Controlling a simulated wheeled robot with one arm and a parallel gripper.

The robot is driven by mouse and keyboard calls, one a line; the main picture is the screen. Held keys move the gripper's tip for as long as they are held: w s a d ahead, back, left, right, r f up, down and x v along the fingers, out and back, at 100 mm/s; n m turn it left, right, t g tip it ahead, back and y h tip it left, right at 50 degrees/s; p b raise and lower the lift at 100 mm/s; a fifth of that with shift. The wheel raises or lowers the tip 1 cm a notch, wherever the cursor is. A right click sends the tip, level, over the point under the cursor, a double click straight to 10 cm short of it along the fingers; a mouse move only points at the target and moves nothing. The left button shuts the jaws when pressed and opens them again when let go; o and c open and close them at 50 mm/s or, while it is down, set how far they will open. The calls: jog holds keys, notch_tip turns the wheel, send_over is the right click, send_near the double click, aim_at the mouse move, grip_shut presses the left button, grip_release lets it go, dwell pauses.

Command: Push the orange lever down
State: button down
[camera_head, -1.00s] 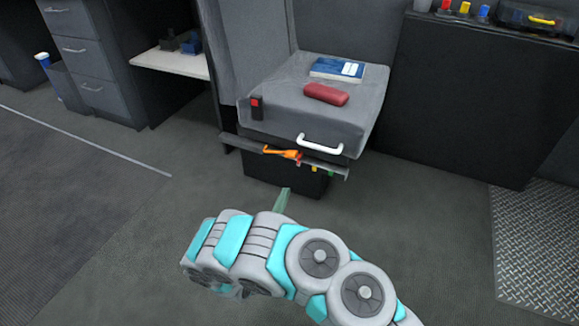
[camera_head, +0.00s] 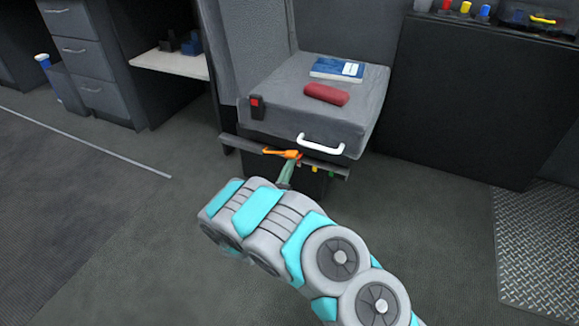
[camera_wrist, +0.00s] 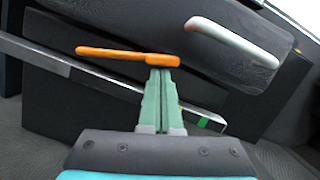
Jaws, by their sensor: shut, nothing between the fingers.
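The orange lever (camera_head: 281,153) sticks out to the left along the front rail under the grey seat cushion. It also shows in the wrist view (camera_wrist: 112,53), lying close to level. My gripper (camera_head: 287,170) is shut and empty, its green fingers pressed together. In the wrist view the fingertips (camera_wrist: 162,72) are right at the lever's thicker right end, overlapping its lower edge. I cannot tell whether they touch it.
A white handle (camera_head: 320,144) is on the seat front, right of the lever. Small coloured tabs (camera_head: 316,169) hang below the rail. A red case (camera_head: 326,94) and a blue book (camera_head: 337,69) lie on the seat (camera_head: 286,112). The floor in front is clear.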

jog(key=shift+r, duration=0.1)
jog(key=shift+w+a+r+n+y, duration=0.15)
jog(key=shift+r+n+y, duration=0.2)
jog(key=shift+r+n, duration=0.55)
jog(key=shift+a+r+n+y, duration=0.15)
jog(key=shift+r+n+y, duration=0.2)
jog(key=shift+r+n, duration=0.5)
jog(key=shift+w+a+r+n, duration=0.1)
jog(key=shift+a+r+n, duration=0.3)
jog(key=shift+r+n, duration=0.15)
jog(key=p, duration=0.2)
send_near(288, 157)
jog(key=shift+s+d+f, duration=0.15)
jog(key=shift+s+d, duration=0.3)
jog(key=shift+s, duration=0.05)
jog(key=shift+s+d+f, duration=0.2)
jog(key=shift+s+d, duration=0.25)
